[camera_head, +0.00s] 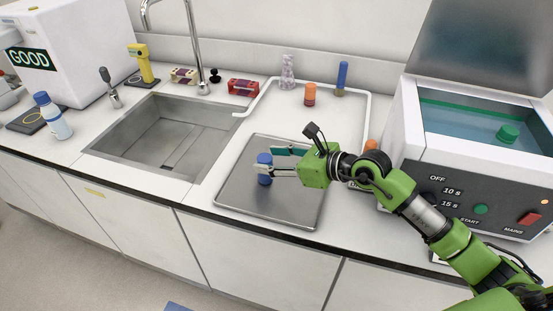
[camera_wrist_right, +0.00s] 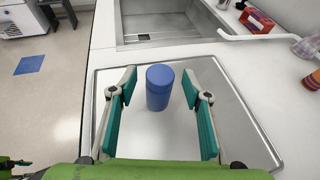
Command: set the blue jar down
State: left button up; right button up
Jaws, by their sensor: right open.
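The blue jar (camera_head: 264,170) stands upright on the metal tray (camera_head: 304,205) in the counter. In the right wrist view the jar (camera_wrist_right: 159,88) is a plain blue cylinder with a lid. My right gripper (camera_head: 273,161) reaches in from the right, and its two fingers are spread apart. In the right wrist view the open gripper (camera_wrist_right: 159,80) has one teal-padded finger on each side of the jar, with a visible gap on both sides. My left gripper is not seen in the head view.
A sink (camera_head: 165,135) lies left of the tray. A bath machine (camera_head: 480,150) stands right. A blue-capped bottle (camera_head: 55,118) is far left.

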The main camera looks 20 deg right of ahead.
jog(key=shift+r, duration=0.3)
jog(key=b+v, duration=0.3)
jog(key=v, duration=0.9)
jog(key=shift+s+a+f, duration=0.1)
